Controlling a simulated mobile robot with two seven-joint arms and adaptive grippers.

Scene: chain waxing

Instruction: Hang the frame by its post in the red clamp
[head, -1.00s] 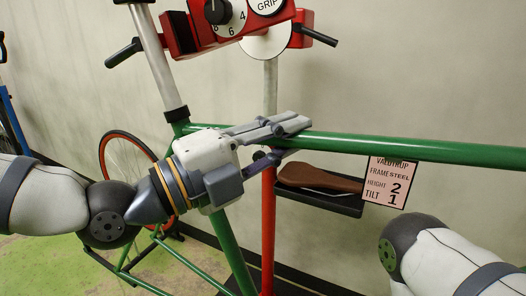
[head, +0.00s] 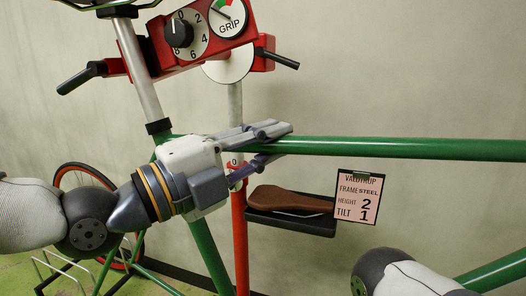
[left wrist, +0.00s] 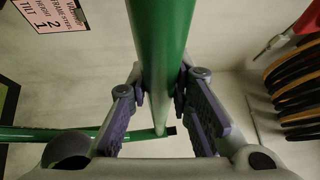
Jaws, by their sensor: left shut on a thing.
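The green bike frame (head: 400,148) hangs from my left gripper (head: 268,140), which is shut on its top tube near the seat end. In the left wrist view the green tube (left wrist: 163,50) passes between the fingers. The frame's silver post (head: 138,75) rises with a slight lean, with a dark collar (head: 158,127) at its foot. The red clamp (head: 205,38), with a numbered dial (head: 183,35) and GRIP gauge (head: 228,17), is beside the post. The post crosses in front of its left end; I cannot tell whether it is between the jaws. My right gripper is out of view.
A stand column (head: 240,240), silver above and red below, rises behind the frame. A tray (head: 290,222) bears a brown saddle (head: 290,200) and a card (head: 357,198) reading Valdtrup, steel, height 2, tilt 1. A red-rimmed wheel (head: 75,172) is at left.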

